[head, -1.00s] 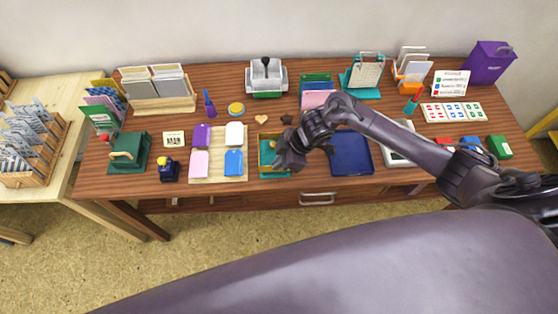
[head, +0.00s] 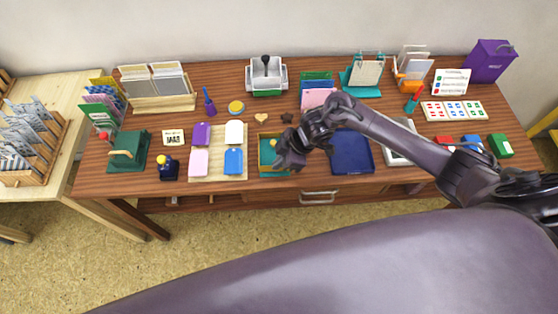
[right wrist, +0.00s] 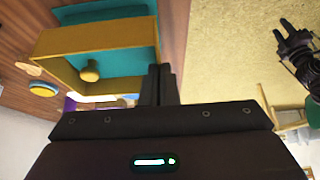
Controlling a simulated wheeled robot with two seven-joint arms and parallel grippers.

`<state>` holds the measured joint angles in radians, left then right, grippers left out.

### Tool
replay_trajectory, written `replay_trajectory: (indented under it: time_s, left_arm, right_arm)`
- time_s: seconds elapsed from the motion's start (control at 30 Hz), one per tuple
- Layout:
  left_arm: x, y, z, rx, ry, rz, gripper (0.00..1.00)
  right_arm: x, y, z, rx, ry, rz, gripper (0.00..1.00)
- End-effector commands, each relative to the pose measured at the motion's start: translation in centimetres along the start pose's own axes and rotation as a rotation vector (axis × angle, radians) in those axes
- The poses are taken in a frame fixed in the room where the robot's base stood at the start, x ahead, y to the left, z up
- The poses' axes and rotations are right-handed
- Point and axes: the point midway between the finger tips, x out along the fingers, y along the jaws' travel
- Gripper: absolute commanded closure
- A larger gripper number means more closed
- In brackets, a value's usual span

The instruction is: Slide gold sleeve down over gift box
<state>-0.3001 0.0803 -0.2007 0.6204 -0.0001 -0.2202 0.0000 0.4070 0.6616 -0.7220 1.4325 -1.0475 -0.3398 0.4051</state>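The gold sleeve (head: 262,139) is a rectangular open frame at the front middle of the table. It surrounds part of a teal gift box (head: 276,174) with a round gold knob. In the right wrist view the sleeve (right wrist: 75,42) is a gold band around teal, and the knob (right wrist: 90,72) shows inside it. My right gripper (head: 283,163) is at the sleeve's right side. Its fingers (right wrist: 160,80) are close together at the sleeve's wall and look shut on it. How far down the sleeve sits cannot be told. My left gripper (right wrist: 291,37) shows open and empty in the right wrist view.
A wooden board with coloured tags (head: 218,177) lies just left of the sleeve. A blue tray (head: 352,168) lies to its right, under my right forearm. A wooden heart (head: 261,119) and a yellow-topped round pad (head: 236,107) lie behind. The table's front edge is close.

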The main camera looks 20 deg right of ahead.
Motion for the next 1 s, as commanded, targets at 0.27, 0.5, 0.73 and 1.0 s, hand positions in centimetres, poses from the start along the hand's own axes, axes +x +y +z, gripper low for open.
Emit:
replay_trajectory:
  time_s: [0.27,0.5,0.73,1.0]
  left_arm:
    - [0.28,0.01,0.02,0.000,0.000,0.000,0.64]
    - [0.49,0.01,0.04,-0.001,0.000,0.000,0.64]
    - [0.67,0.01,0.06,-0.001,0.000,0.000,0.64]
    - [0.67,0.01,0.05,-0.001,0.000,0.000,0.64]
  right_arm:
    - [0.41,-0.01,0.22,0.000,0.000,0.000,1.00]
    - [0.73,-0.01,0.40,0.000,0.000,-0.001,1.00]
    - [1.01,-0.01,0.55,0.000,0.000,-0.001,1.00]
    - [1.02,-0.01,0.55,0.000,0.000,0.000,1.00]
